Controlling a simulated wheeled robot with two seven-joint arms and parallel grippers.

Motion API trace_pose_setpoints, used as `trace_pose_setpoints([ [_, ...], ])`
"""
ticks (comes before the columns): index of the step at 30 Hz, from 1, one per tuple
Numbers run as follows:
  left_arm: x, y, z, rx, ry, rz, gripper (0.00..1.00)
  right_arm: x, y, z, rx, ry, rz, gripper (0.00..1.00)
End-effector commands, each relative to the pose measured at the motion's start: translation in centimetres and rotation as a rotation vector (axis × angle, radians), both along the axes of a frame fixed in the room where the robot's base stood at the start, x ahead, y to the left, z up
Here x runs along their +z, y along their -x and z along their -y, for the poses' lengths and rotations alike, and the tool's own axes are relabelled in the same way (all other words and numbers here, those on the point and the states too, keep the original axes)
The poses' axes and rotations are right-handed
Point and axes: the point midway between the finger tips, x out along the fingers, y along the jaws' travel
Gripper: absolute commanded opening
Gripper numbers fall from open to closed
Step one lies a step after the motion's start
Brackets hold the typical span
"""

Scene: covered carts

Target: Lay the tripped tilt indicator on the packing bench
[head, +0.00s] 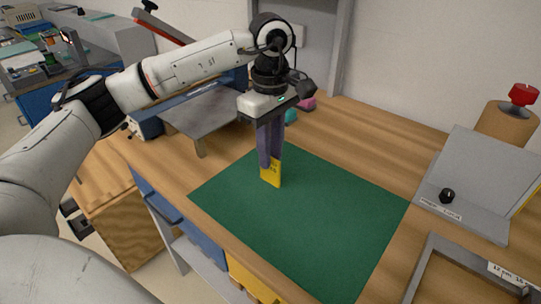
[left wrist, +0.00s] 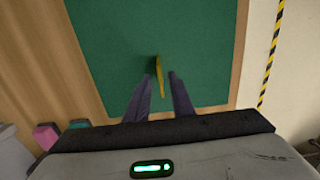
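A thin yellow plate with dark marks, which looks like the tilt indicator (head: 271,174), stands roughly upright over the green mat on the packing bench (head: 330,225). Its lower edge is at or very near the mat. My left gripper (head: 270,160) points down over it, with its fingertips on either side of the plate's upper part. In the left wrist view the plate shows edge-on (left wrist: 158,76) between the fingers, with a narrow gap visible beside it. The fingers look parted. Whether the indicator is tripped is too small to tell. My right gripper is out of view.
A grey metal stand (head: 207,120) is behind left, with pink (head: 307,103) and teal (head: 290,116) blocks near it. A grey sloped panel with a black knob (head: 447,195) and a grey frame (head: 432,262) stand at the right. Most of the mat is clear.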

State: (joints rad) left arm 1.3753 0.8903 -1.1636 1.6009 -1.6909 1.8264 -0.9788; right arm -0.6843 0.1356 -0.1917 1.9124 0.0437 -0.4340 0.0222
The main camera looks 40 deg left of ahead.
Motion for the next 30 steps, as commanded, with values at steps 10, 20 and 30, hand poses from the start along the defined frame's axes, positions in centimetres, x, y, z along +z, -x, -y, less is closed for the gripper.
trace_pose_setpoints([
  [10, 7.5, -0.1, 0.1, 0.000, 0.001, 0.003, 0.22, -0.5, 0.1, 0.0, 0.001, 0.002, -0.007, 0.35],
  [20, 10.7, 0.0, 0.0, -0.001, 0.000, -0.001, 0.22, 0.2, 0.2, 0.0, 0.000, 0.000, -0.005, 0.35],
  [30, 10.7, 0.0, 0.0, 0.000, 0.001, -0.001, 0.22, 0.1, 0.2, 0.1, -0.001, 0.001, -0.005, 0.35],
])
